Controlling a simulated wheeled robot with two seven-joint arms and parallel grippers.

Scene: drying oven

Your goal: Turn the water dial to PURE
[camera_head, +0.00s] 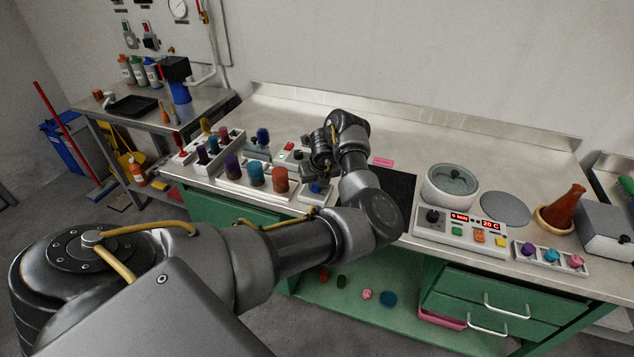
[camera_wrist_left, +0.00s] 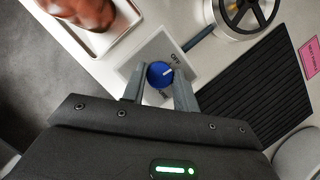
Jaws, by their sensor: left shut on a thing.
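The water dial is a blue round knob (camera_wrist_left: 159,75) on a grey square plate (camera_wrist_left: 150,52) in the left wrist view. A short white mark on the knob points to the right of the picture, near the printed word OFF. Another label below the knob is too small and partly hidden to read. My left gripper (camera_wrist_left: 158,83) is shut on the knob, one finger on each side. In the head view the dial (camera_head: 316,188) sits at the bench's front edge, below my left gripper (camera_head: 317,177). My right gripper is not in view.
A black ribbed mat (camera_wrist_left: 262,88) lies right of the dial, and a spoked wheel (camera_wrist_left: 245,12) stands close behind. A rack with blue and orange jars (camera_head: 280,178) is left of the dial. A control box (camera_head: 460,226) and a round pot (camera_head: 449,185) stand further right.

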